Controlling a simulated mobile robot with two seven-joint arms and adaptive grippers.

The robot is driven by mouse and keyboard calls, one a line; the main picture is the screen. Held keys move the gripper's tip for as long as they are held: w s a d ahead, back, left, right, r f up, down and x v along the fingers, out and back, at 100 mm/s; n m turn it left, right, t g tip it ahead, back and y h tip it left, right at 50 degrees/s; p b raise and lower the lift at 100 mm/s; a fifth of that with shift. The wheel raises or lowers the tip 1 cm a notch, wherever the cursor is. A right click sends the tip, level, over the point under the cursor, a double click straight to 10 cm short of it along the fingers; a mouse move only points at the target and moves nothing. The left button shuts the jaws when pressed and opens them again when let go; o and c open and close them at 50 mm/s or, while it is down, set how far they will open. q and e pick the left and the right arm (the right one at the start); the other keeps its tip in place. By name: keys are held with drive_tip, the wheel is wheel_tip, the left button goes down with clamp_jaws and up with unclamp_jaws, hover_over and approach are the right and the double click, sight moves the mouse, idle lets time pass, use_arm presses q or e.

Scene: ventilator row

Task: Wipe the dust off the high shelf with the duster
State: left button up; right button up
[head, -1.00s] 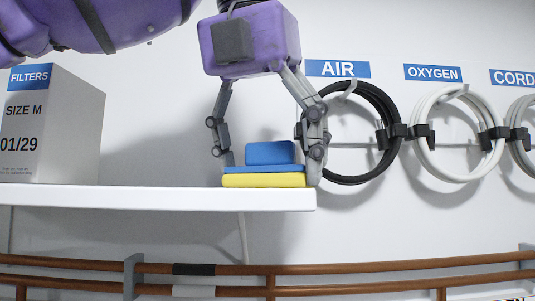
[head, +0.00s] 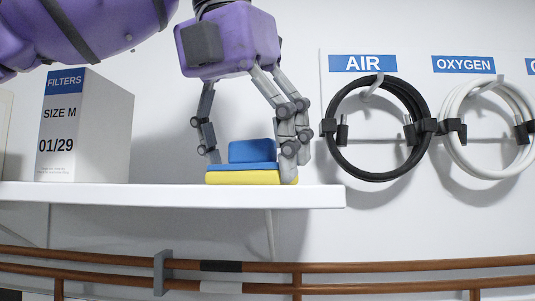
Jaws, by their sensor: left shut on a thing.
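The duster (head: 240,176) has a blue block handle, a blue plate and a yellow pad. It rests pad down on the white high shelf (head: 120,197), a little in from the shelf's right end. My left gripper (head: 248,160) comes down from above and is shut on the duster, one finger at each side. The shelf's top is seen nearly edge-on, so dust on it cannot be made out. My right gripper is not in view.
A grey filter box (head: 104,128) marked SIZE M stands on the shelf to the left. A black AIR hose (head: 347,150) and a white OXYGEN hose (head: 455,145) hang on the wall at right. Brown rails (head: 380,267) run below the shelf. Shelf room lies between box and duster.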

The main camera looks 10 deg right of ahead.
use_arm(q)
drive_tip(key=shift+w+a+f, duration=0.1)
drive_tip(key=shift+w+a, duration=0.2)
drive_tip(key=shift+a, duration=0.5)
